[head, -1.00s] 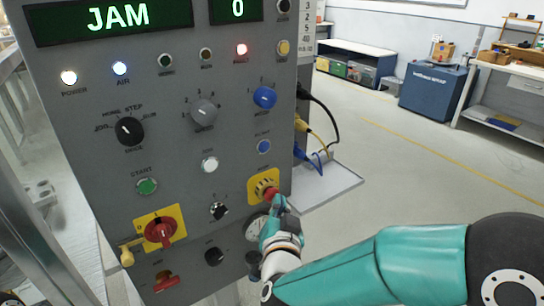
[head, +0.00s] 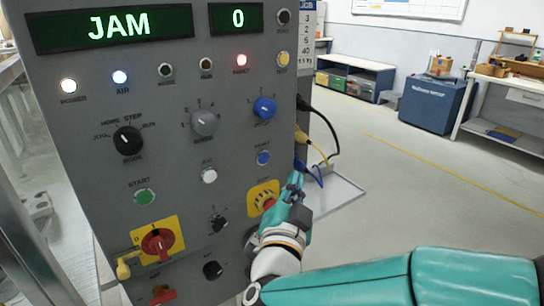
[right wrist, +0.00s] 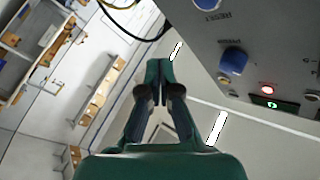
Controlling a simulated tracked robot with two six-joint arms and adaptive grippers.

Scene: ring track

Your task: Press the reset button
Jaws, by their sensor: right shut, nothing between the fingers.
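The blue reset button (head: 263,158) sits on the right side of the grey control panel (head: 105,105), below a blue selector knob (head: 265,107). In the right wrist view the reset button (right wrist: 207,4) is at the top edge, with its label and the blue knob (right wrist: 233,60) below it. My right gripper (head: 297,181) is shut and empty, below and right of the button and apart from it. Its closed fingertips (right wrist: 159,70) point up in the wrist view, left of the panel. My left gripper is not in view.
A yellow-backed emergency stop (head: 263,198) is just left of my right gripper, partly hidden by it. Yellow, black and blue cables (head: 320,150) leave the panel's right side. The display (head: 120,26) reads JAM, and a red lamp (head: 241,60) is lit. Open floor lies to the right.

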